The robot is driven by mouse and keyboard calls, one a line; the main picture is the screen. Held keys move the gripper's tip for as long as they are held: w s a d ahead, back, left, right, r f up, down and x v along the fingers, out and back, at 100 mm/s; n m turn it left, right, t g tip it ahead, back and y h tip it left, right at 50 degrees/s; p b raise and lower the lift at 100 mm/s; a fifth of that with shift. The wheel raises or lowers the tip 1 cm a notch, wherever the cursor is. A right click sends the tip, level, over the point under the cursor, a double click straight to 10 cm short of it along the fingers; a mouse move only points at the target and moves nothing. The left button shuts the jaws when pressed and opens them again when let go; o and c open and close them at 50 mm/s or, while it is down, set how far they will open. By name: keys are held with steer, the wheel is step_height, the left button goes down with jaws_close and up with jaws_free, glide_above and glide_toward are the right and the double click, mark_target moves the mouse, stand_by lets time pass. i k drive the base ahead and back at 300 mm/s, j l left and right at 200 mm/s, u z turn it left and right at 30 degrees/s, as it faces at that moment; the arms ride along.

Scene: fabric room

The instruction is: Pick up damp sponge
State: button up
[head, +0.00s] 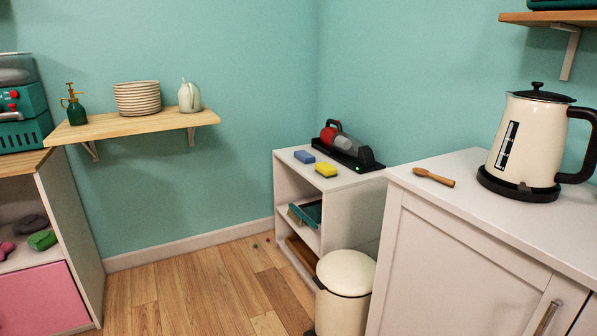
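Two small sponge-like blocks lie on top of the low white shelf unit (345,178) in the corner. One is a blue block (304,156) near the back left of the top. The other is a yellow block (326,170) with a darker underside, closer to the front edge. They lie apart from each other. I cannot tell which one is damp. My gripper is not in view.
A red and black handheld vacuum (338,139) on a dark base stands behind the blocks. A cream bin (345,273) stands before the shelf unit. A white counter (480,212) with a kettle (530,145) and wooden spoon (434,177) is at right.

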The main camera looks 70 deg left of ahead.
mark_target(326, 170)
steer(key=u, duration=2.35)
